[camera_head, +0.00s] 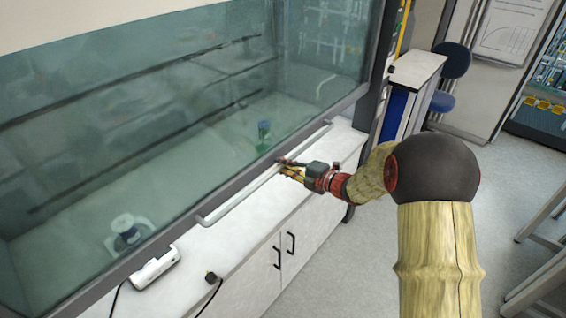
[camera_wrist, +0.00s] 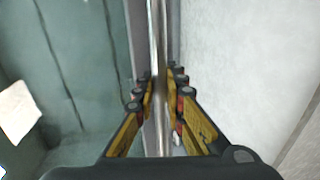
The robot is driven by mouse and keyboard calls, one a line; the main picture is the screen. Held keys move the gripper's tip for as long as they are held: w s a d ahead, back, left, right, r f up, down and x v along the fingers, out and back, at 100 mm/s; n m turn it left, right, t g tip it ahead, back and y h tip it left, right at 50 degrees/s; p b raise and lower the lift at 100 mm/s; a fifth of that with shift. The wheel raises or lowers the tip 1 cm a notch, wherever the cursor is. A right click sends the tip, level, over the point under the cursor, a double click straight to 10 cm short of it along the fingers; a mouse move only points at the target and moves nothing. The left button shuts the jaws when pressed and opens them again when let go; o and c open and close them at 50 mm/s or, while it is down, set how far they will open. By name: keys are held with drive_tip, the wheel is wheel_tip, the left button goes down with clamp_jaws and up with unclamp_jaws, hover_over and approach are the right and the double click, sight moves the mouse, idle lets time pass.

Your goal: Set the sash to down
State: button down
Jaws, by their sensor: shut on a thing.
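The sash is the large tinted glass pane (camera_head: 160,110) of the fume hood, with a dark lower frame. A long pale bar handle (camera_head: 237,193) runs along that lower frame, just above the white counter edge. My gripper (camera_head: 284,169) is shut on the handle near its middle. In the wrist view the handle (camera_wrist: 158,70) runs between the two yellow fingers of my gripper (camera_wrist: 160,98). The sash's lower edge looks close to the counter; any gap beneath is hard to tell.
Behind the glass are a green-capped bottle (camera_head: 263,131) and a white-topped container (camera_head: 127,228). A white device (camera_head: 155,268) with a cable lies at the counter front. White cabinets (camera_head: 285,255) stand below.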

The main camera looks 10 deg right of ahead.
wheel_tip(320, 180, down, 23)
drive_tip(key=b, duration=1.4)
drive_tip(key=shift+s+r+b, duration=0.1)
drive_tip(key=shift+r+b, duration=0.05)
drive_tip(key=shift+b, duration=0.25)
drive_tip(key=shift+s+f, duration=0.1)
drive_tip(key=shift+f, duration=0.1)
drive_tip(key=c, duration=2.1)
unclamp_jaws()
drive_tip(key=shift+c, duration=0.2)
drive_tip(key=o, duration=0.3)
drive_tip(key=shift+r, duration=0.15)
drive_tip(key=shift+d+r, duration=0.15)
drive_tip(key=shift+d, duration=0.05)
drive_tip(key=v, duration=1.1)
drive_tip(key=shift+s, duration=0.25)
